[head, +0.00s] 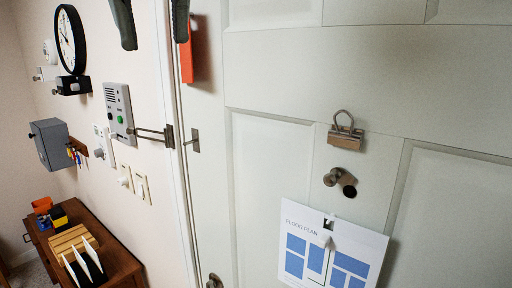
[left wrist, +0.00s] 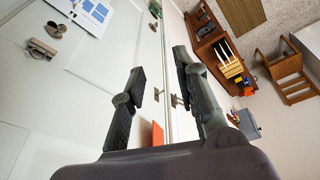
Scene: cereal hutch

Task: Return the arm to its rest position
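My left gripper (head: 152,42) hangs at the top of the head view in front of the door edge and wall. Its two dark fingers are wide apart with nothing between them. The left wrist view also shows this gripper (left wrist: 158,66) open and empty, with its fingers pointing along the door edge. An orange strip (head: 187,58) shows just behind and below the right-hand finger in the head view. It also shows in the left wrist view (left wrist: 157,133), near the base of the fingers. My right gripper is in neither view.
The wall at left holds a clock (head: 71,40), an intercom (head: 118,113) and a grey box (head: 50,144). A wooden cabinet (head: 118,258) stands below; a chair (left wrist: 290,75) is farther off.

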